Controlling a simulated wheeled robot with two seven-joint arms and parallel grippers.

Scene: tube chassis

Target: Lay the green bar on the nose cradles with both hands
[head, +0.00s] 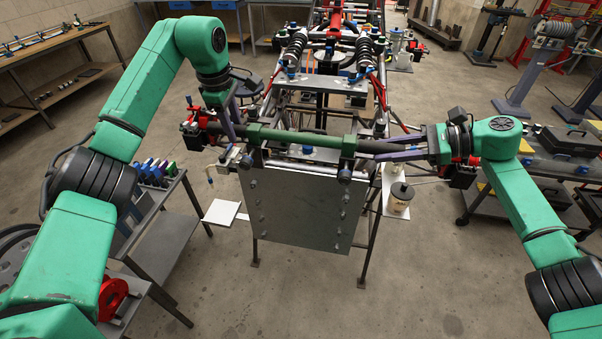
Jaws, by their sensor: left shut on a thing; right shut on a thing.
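The green bar (300,139) is a long dark green tube lying crosswise at the nose of the tube chassis (318,98). Two brighter green blocks, which look like the nose cradles, show along it: a left one (254,132) and a right one (348,146). The bar lines up with both; I cannot tell whether it rests fully in them. My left gripper (229,128) is shut on the bar near its left end. My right gripper (388,149) is shut on the bar toward its right end. The gripped parts are partly hidden by the fingers.
A grey metal plate (300,210) hangs on the chassis front below the bar. A tool cart (160,235) stands at left, and a bench (50,55) behind it. A jar (400,197) stands right of the chassis. A dark cart (490,205) is under my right arm. Open floor lies in front.

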